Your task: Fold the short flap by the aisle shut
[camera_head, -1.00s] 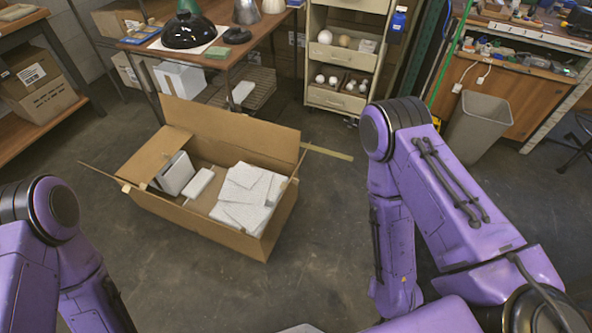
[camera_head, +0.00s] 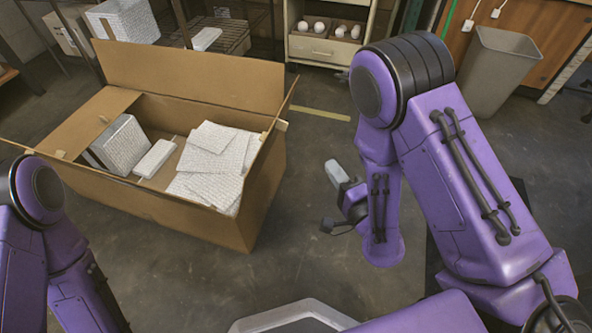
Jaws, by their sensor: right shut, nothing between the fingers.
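An open cardboard box (camera_head: 150,202) stands on the floor at left centre. Its far long flap (camera_head: 190,78) stands up. The short flap at its left end (camera_head: 92,122) lies inward over the contents. The short flap at its right end (camera_head: 284,108), on the side of the open floor, stands up and is seen nearly edge-on. White padded pieces (camera_head: 208,165) and white blocks lie inside. My right gripper (camera_head: 328,225) is shut and empty, low to the right of the box and apart from it. My left gripper is out of view; only arm links show at lower left.
Open floor (camera_head: 300,155) lies right of the box, with a yellow strip (camera_head: 320,114) on it. A wire shelf (camera_head: 225,35) is behind the box.

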